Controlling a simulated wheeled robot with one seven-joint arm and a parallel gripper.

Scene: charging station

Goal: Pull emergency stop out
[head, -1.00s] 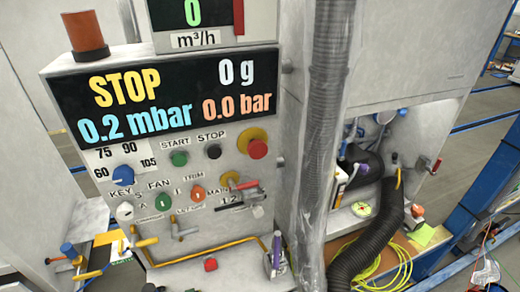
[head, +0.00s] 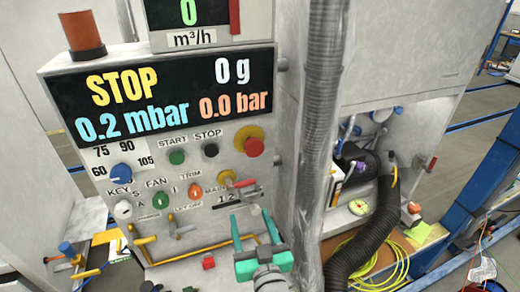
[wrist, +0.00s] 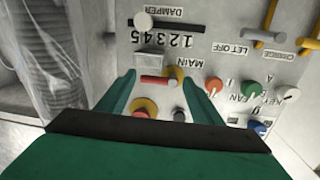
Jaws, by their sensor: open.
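The emergency stop (head: 254,147) is a round red button on a yellow base, at the right of the panel below the display. My green gripper (head: 252,216) is open and empty in front of the lower panel, below the button in the head view. In the wrist view the two fingers (wrist: 158,80) stand apart, with the button and a red-handled switch (wrist: 160,82) showing between them. I cannot tell the distance to the panel; no contact with the button shows.
The green start button (head: 177,157) and black stop button (head: 210,150) lie left of the emergency stop. Below are several knobs and the yellow rail (head: 205,252). A grey duct (head: 322,130) stands to the right. The display (head: 165,95) reads STOP.

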